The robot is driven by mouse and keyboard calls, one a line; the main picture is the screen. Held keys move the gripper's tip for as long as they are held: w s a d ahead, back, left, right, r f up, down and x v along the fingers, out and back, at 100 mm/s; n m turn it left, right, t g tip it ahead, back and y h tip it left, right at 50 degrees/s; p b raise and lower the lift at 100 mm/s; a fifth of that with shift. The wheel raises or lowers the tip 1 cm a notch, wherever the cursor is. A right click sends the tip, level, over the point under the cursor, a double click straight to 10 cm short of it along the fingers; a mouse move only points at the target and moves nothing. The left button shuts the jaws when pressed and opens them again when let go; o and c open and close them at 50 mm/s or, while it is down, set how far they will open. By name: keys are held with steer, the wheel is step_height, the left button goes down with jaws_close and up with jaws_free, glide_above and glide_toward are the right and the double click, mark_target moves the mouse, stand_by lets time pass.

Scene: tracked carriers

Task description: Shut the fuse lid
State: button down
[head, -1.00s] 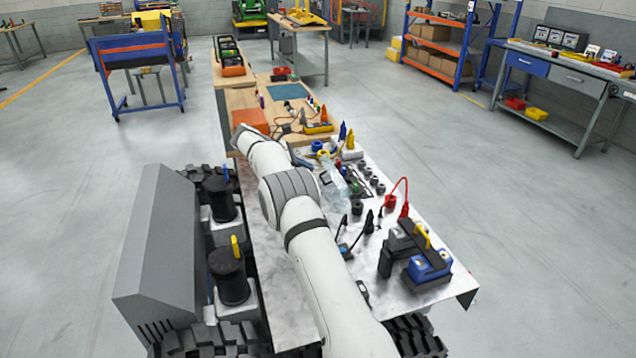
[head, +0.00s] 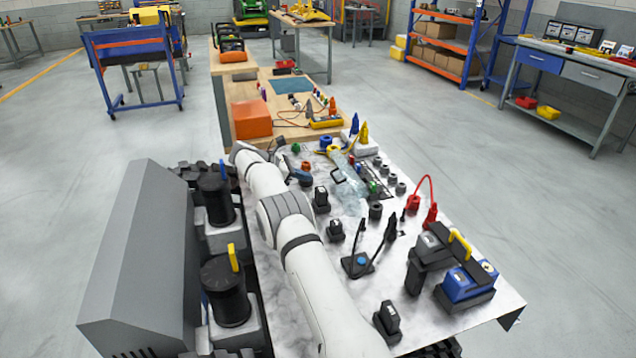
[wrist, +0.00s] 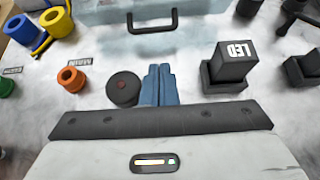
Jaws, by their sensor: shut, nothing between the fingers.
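A clear, pale-blue lid with a black handle (wrist: 152,20) shows at the top of the wrist view. In the head view a clear, glassy piece (head: 349,188) stands among the bench parts and looks like this lid, seemingly raised; its exact angle is hard to tell. My gripper (wrist: 159,70) is shut and empty, with its blue-grey fingers together above the bench, short of the handle and apart from it in the picture. In the head view my white arm hides part of the bench.
A black round knob (wrist: 123,88) lies just left of the fingers, and a black LED block (wrist: 229,67) to their right. Orange (wrist: 71,79), blue (wrist: 57,20) and green (wrist: 6,84) rings are at left. Black-and-blue units (head: 468,283) stand at the bench's near right.

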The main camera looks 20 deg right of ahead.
steer(key=x, duration=0.9)
steer(key=shift+s+d, duration=0.1)
steer(key=shift+d, duration=0.2)
steer(key=shift+d+r+p, duration=0.1)
steer(key=shift+d+p, duration=0.05)
steer(key=shift+p, duration=0.2)
